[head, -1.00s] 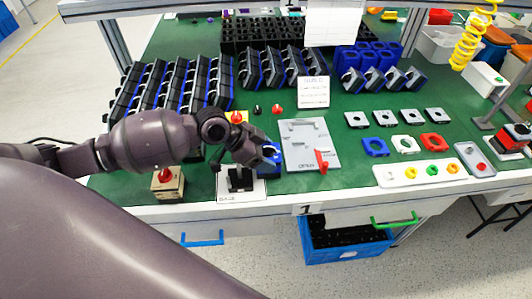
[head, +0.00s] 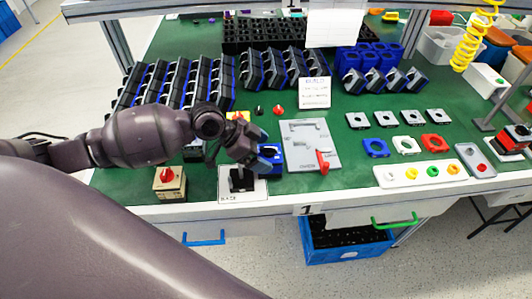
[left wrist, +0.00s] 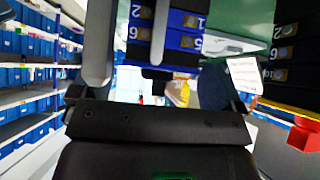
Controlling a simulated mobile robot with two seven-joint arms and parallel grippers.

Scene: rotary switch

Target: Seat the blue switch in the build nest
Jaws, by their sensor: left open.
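My left gripper (head: 264,158) is at the front middle of the bench in the head view, open. It is above and partly in front of a blue square part with a dark round middle (head: 271,151), which looks like the blue switch; contact cannot be told. A black stand on a white labelled plate (head: 241,182) is just below the gripper, and its label is too small to read. It may be the build nest, but I cannot tell. My right gripper is not in view.
A grey plate with a red lever (head: 312,150) lies right of the gripper. A wooden block with a red knob (head: 168,182) stands at left. Racks of black and blue units (head: 180,85) fill the back left. Blue, white and red square frames (head: 405,145) lie at right.

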